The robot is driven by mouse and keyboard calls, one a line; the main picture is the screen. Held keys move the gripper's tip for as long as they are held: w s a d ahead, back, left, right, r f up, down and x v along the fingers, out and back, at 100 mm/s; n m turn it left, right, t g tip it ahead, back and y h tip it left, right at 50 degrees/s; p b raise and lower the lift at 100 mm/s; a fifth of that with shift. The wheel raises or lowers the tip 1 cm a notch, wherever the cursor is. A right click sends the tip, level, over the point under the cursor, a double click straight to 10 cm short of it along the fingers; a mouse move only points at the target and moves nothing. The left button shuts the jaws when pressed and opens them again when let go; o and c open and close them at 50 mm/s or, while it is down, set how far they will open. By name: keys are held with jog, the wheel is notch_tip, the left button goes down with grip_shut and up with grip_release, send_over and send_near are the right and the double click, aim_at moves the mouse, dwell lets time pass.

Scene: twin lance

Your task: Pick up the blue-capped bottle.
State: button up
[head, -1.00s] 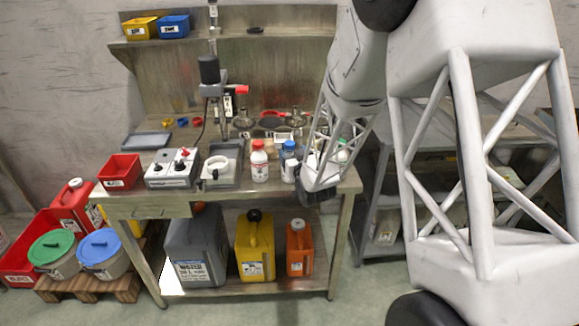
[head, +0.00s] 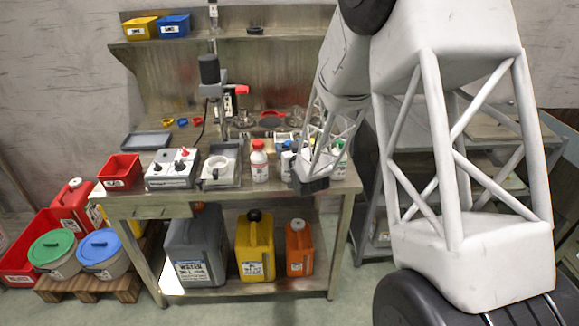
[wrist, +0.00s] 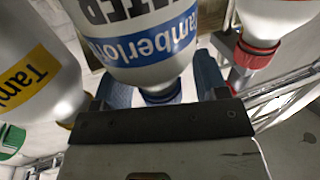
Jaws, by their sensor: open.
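The blue-capped bottle (head: 286,160) stands upright on the bench, just left of my gripper and partly covered by my arm. In the wrist view the bottle (wrist: 140,62) shows upside down, with a white body and a blue label. Its blue cap (wrist: 160,96) points down in the picture. My gripper (wrist: 160,86) is open, with one finger on each side of the cap in the picture. I cannot tell whether the fingers touch the bottle. In the head view the fingers are hidden.
A red-capped bottle (head: 259,163) stands close on the left, and it also shows in the wrist view (wrist: 256,52). A yellow-labelled bottle (wrist: 35,72) is close on the other side. A green-capped bottle (head: 340,162) stands right of my arm. A scale (head: 219,168) is farther left.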

jog(key=shift+w+a, duration=0.1)
jog(key=shift+w, duration=0.3)
dwell(0.3)
grip_shut()
